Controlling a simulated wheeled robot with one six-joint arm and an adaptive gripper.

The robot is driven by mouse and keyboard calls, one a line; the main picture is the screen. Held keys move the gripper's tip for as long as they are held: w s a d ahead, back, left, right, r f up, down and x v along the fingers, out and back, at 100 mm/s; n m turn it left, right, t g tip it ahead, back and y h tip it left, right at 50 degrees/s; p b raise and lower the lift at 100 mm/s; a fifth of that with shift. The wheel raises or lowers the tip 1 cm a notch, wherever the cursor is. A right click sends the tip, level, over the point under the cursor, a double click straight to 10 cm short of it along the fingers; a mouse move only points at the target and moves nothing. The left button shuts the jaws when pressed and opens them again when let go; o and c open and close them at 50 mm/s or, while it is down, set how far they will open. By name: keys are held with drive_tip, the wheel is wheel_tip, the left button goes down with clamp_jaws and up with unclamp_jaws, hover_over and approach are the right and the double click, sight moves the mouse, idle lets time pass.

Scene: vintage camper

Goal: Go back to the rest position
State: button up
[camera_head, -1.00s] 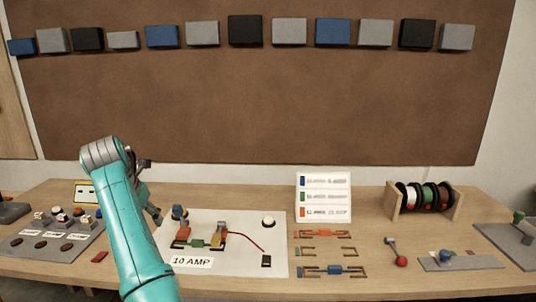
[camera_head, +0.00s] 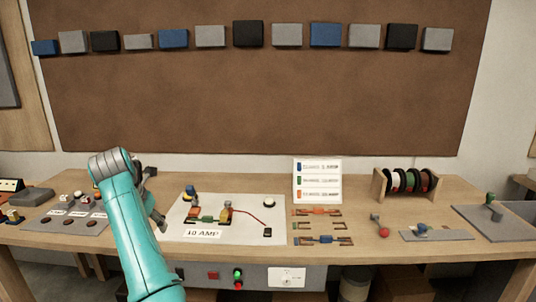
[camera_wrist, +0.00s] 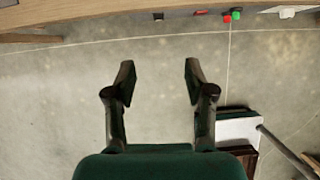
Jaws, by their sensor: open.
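My gripper (camera_wrist: 158,85) is open and empty in the wrist view, with bare grey floor behind its two dark fingers. In the head view my gripper (camera_head: 156,207) shows partly, at the end of my teal arm, left of the white board (camera_head: 190,239) marked "10 AMP". Its fingers are small and dark there. A bench edge (camera_wrist: 90,14) runs along the top of the wrist view.
The wooden bench (camera_head: 370,220) spans the head view. It holds a colour chart (camera_head: 318,181), a spool rack (camera_head: 405,183), a red-knobbed lever (camera_head: 381,226) and grey plates. A panel with red and green buttons (camera_head: 238,280) is below the bench front.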

drive_tip(key=d+f+m+t+y, duration=0.1)
drive_tip(key=d+f+m, duration=0.3)
drive_tip(key=d+f, duration=0.75)
drive_tip(key=d+f+m+t, duration=0.1)
drive_tip(key=d+f+m, duration=0.3)
drive_tip(key=f, duration=1.5)
drive_tip(key=s+d+f+m+t+y, duration=0.15)
drive_tip(key=s+d+f+m, duration=0.55)
drive_tip(key=s+d+f, duration=0.85)
drive_tip(key=s+d+r+m+t, duration=0.15)
drive_tip(key=s+d+m, duration=0.45)
drive_tip(key=s, duration=0.6)
drive_tip(key=s+d+r+m+t, duration=0.15)
drive_tip(key=s+d+m, duration=0.25)
drive_tip(key=s+d, duration=0.55)
drive_tip(key=s+d+r+m+t+h, duration=0.2)
drive_tip(key=s+r+m, duration=0.8)
drive_tip(key=s+r, duration=1.1)
drive_tip(key=shift+s+d+t, duration=0.25)
drive_tip(key=shift+d+t, duration=0.35)
drive_tip(key=shift+t, duration=0.05)
